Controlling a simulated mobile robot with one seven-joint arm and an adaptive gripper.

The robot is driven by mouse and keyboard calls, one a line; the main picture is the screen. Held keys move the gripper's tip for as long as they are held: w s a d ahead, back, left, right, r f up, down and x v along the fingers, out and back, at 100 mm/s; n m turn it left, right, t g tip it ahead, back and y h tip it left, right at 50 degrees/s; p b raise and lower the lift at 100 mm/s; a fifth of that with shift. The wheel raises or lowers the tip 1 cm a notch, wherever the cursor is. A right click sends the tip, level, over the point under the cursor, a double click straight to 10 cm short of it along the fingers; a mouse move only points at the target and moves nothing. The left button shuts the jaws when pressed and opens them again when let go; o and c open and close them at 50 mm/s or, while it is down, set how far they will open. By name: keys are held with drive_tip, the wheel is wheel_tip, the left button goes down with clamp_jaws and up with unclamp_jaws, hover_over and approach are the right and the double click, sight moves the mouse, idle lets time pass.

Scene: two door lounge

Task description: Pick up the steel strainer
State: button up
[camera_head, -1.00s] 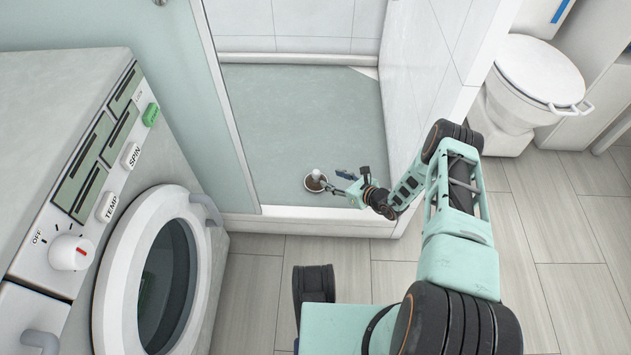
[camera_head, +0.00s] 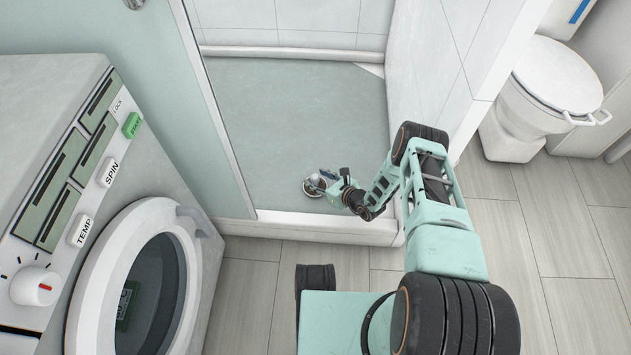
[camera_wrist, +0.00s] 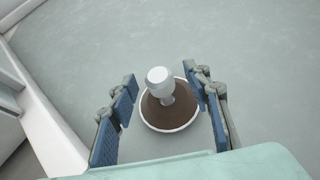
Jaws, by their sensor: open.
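The strainer (camera_head: 311,190) lies on the shower floor near its front sill. It looks like a small round dish with a pale rim. In the wrist view the strainer (camera_wrist: 180,114) has a brown inside and a light grey knob (camera_wrist: 159,80) standing up in its middle. My gripper (camera_head: 322,181) is low over the strainer and partly hides it in the head view. In the wrist view my gripper (camera_wrist: 160,92) is open, with one blue-padded finger on each side of the strainer. A gap shows on the left; the right finger overlaps the rim in the picture. I cannot tell whether it touches.
The shower floor (camera_head: 290,120) is otherwise clear. A raised white sill (camera_head: 310,226) runs along its front, and a tiled wall (camera_head: 440,70) stands close right of my arm. A washing machine (camera_head: 60,120) with a round door is at left; a toilet (camera_head: 550,85) is at right.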

drive_tip(key=shift+c, duration=0.4)
clamp_jaws()
drive_tip(key=shift+r, duration=0.1)
